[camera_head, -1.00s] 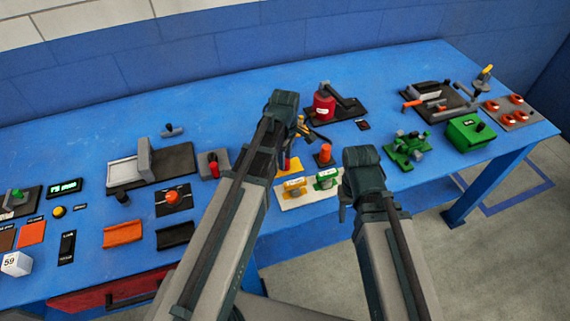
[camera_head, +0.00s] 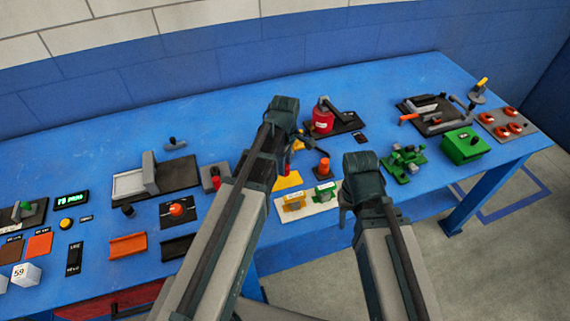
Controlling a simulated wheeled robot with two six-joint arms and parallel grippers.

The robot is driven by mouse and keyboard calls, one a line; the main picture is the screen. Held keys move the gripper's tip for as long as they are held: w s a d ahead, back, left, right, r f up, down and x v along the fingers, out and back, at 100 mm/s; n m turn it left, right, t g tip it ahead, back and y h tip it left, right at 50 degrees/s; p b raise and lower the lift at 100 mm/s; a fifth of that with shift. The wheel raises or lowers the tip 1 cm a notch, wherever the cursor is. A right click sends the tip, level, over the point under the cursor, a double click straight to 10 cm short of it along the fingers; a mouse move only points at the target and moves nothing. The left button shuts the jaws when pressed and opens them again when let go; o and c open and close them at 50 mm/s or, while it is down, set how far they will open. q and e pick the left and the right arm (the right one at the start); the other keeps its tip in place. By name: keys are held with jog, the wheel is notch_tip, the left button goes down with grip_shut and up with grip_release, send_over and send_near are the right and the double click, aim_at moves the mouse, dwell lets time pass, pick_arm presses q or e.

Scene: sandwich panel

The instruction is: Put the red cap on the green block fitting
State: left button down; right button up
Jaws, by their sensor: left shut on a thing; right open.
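The green block fitting (camera_head: 325,193) stands on a white plate (camera_head: 308,209) near the table's front edge, beside a yellow block fitting (camera_head: 293,200). My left gripper (camera_head: 284,153) is above and left of the fittings in the picture. Its fingers are mostly hidden by its own arm. It is shut on a small red thing (camera_head: 288,161), seemingly the red cap, of which only a sliver shows. An orange-red cap-like piece (camera_head: 324,164) stands on a dark base just behind the green fitting. My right gripper (camera_head: 345,209) is open and empty, right of the white plate.
A red canister (camera_head: 322,120) on a black board stands behind the grippers. Green parts (camera_head: 403,162) and a green box (camera_head: 464,146) are to the right. A grey-and-black fixture (camera_head: 152,178) is to the left. The blue table (camera_head: 235,118) is clear toward the back.

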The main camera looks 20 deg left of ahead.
pick_arm(q)
notch_tip(320, 180, up, 6)
jog(key=p, duration=0.4)
jog(key=shift+p, duration=0.4)
jog(key=shift+d, duration=0.1)
